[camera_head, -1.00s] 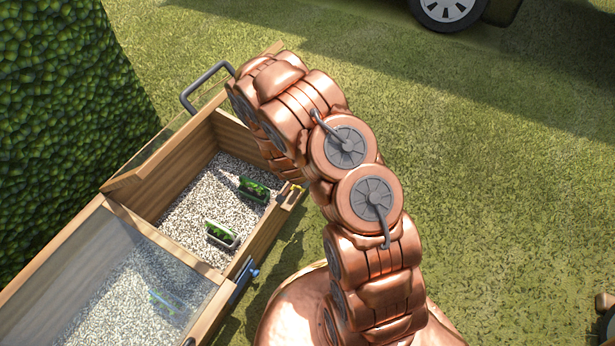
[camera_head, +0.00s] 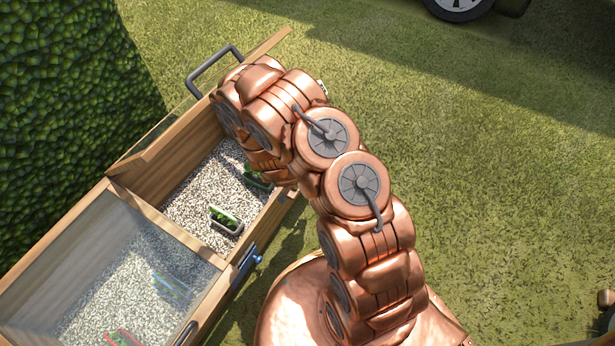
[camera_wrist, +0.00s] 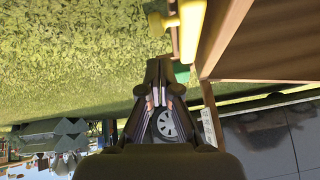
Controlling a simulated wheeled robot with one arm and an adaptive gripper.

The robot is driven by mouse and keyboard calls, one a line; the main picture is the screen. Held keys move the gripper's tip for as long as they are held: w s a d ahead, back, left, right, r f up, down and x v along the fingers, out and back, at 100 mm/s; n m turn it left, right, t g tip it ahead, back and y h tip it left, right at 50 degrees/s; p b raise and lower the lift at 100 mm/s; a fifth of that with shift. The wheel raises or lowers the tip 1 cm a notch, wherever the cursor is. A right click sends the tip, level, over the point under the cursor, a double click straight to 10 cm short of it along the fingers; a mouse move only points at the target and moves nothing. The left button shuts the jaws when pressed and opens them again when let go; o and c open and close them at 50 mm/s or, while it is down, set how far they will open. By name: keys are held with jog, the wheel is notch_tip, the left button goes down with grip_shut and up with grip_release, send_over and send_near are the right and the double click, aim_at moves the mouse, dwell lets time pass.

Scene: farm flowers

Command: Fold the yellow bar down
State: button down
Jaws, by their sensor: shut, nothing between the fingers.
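The yellow bar (camera_wrist: 192,28) shows in the wrist view at the top, right of centre, beside the wooden edge of the box. Part of it runs out of the frame, so I cannot tell how far it is folded. My gripper (camera_wrist: 158,68) is shut and empty, with its fingertips just below and left of the bar in the picture. I cannot tell whether they touch it. In the head view my arm hides both the bar and the gripper.
The wooden box (camera_head: 145,205) has a raised lid over its gravel-filled compartment and a glass lid (camera_head: 100,265) over the nearer one. A small green planter (camera_head: 226,220) stands on the gravel. A hedge (camera_head: 70,100) is at the left. Open grass (camera_head: 490,190) lies to the right.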

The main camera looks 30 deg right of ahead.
jog(key=shift+w+d+f, duration=0.15)
jog(key=shift+w+d, duration=0.05)
jog(key=shift+d, duration=0.2)
jog(key=s+a+f+p+v, duration=0.1)
jog(key=p+v, duration=0.2)
jog(key=v, duration=0.8)
jog(key=shift+s+a+p, duration=0.35)
jog(key=shift+p, duration=0.05)
jog(key=shift+f, duration=0.1)
dwell(0.4)
